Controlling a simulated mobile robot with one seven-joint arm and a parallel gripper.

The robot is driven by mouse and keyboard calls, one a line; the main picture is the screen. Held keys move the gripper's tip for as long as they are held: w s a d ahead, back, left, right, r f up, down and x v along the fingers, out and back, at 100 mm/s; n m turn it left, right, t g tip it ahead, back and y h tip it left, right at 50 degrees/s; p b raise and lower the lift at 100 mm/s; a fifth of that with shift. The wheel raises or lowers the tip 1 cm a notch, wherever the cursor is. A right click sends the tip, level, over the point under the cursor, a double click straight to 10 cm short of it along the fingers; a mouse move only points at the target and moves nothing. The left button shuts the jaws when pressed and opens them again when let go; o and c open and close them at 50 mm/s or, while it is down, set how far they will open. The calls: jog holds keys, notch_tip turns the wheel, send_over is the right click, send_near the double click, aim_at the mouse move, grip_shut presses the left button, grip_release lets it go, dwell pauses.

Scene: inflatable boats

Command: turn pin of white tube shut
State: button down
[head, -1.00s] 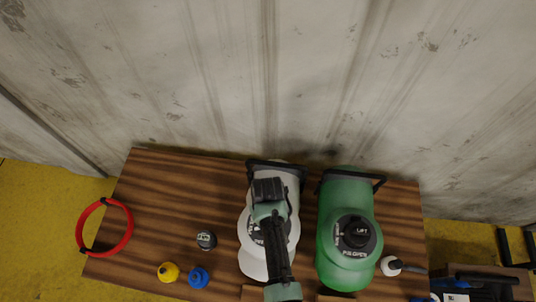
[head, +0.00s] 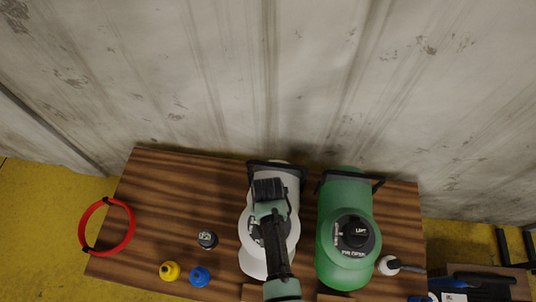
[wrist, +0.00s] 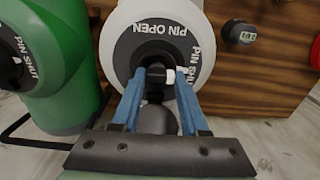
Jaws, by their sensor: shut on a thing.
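The white tube (head: 251,262) lies on the wooden table, partly covered by my arm in the head view. In the wrist view the white tube (wrist: 205,22) has a dark grey round valve face (wrist: 135,45) lettered PIN OPEN at the top and PIN SHUT at the right. A black pin (wrist: 156,76) with a small white mark stands at the valve's middle. The white mark is on the right, near the PIN SHUT lettering. My gripper (wrist: 157,80) has its blue fingers closed on the pin from both sides. The fingertips are hidden in the head view.
A green tube (head: 335,195) with a similar valve lies close to the right. A dark cap (head: 207,240), yellow bottle (head: 170,271), blue bottle (head: 200,276) and red ring (head: 129,232) are on the left. A white-tipped item (head: 388,265) is at the right edge.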

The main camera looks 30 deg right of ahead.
jog(key=shift+c, duration=2.1)
grip_release()
notch_tip(320, 180, up, 13)
jog(key=shift+b, duration=0.35)
jog(key=shift+w, duration=0.1)
